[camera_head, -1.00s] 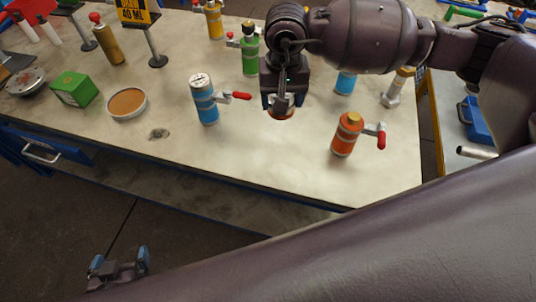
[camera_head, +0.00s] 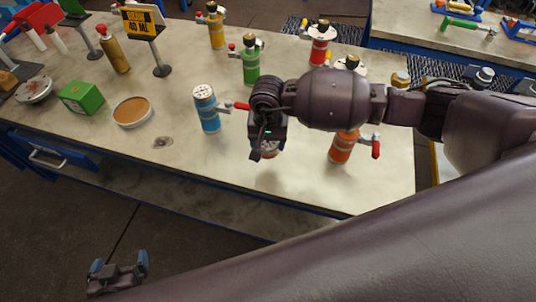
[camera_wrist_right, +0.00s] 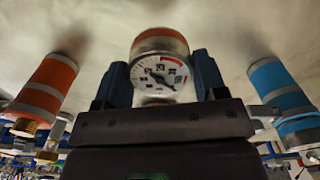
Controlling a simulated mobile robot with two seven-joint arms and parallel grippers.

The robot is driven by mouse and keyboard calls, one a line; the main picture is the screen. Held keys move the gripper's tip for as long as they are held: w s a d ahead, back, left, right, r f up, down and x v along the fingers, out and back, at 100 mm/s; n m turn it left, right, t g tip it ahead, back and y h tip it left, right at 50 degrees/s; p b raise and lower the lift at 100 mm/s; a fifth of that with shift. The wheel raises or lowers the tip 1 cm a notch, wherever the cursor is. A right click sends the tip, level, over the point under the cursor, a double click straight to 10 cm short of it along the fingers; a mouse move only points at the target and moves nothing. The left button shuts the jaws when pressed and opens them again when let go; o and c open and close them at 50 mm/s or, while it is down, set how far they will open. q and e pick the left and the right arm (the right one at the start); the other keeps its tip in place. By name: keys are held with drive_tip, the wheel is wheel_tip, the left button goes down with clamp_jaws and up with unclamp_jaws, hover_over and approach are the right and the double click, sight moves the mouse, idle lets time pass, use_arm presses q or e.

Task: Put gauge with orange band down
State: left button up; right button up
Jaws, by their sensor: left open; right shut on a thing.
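The gauge with the orange band (camera_wrist_right: 160,72) has a white round dial and sits between the fingers of my right gripper (camera_wrist_right: 161,80) in the right wrist view. Its orange-banded end points at the pale tabletop, with a shadow close by; I cannot tell if it touches. In the head view my right gripper (camera_head: 264,150) is low over the table, and the gauge (camera_head: 269,151) is mostly hidden under it. My left gripper (camera_head: 118,278) is open and empty, over the floor in front of the table.
A blue vessel (camera_head: 207,110) with a red-handled valve stands left of my right gripper. An orange vessel (camera_head: 343,149) stands to the right, partly behind my arm. A round tan-topped dish (camera_head: 132,111) and green box (camera_head: 81,97) lie further left. The table's front left is clear.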

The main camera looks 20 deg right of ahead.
hover_over(268, 165)
wheel_tip(268, 165, down, 6)
drive_tip(key=shift+f, duration=0.4)
drive_tip(key=shift+f+b, duration=0.45)
drive_tip(key=o, duration=1.1)
drive_tip(key=shift+c, duration=0.2)
